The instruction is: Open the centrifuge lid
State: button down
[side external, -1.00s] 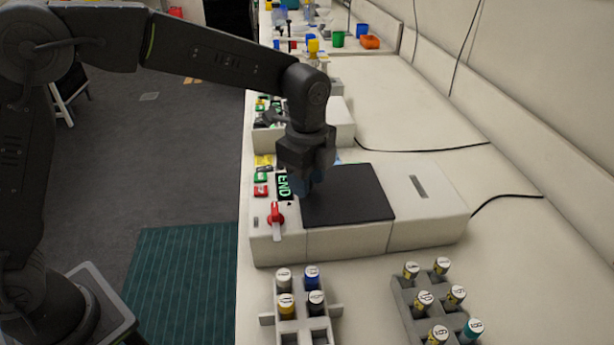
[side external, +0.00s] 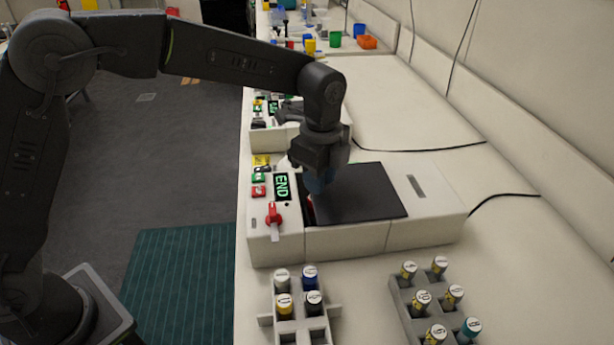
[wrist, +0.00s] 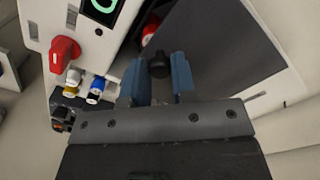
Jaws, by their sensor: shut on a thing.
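The centrifuge (side external: 345,242) is a cream box on the bench with a flat dark lid (side external: 365,192) on top. The lid stands a little right of the front panel, and a dark opening shows along its left edge. In the wrist view the lid (wrist: 215,45) has a small black knob (wrist: 158,67) at its edge. My gripper (side external: 320,182) is at the lid's left part, its blue fingers closed around the knob; they also show in the wrist view (wrist: 158,76). A red-capped item (wrist: 150,32) shows in the opening.
A red switch (side external: 273,215) and an END display (side external: 281,186) are on the centrifuge's left panel. Two grey racks, one (side external: 267,321) in front and one (side external: 409,312) at right, hold capped tubes. The bench right of the centrifuge is clear apart from cables.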

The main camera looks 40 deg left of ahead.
aim_at(386, 186)
jog(key=shift+w+d, duration=4.65)
jog(key=c, duration=0.9)
grip_release()
jog(key=shift+c, duration=0.2)
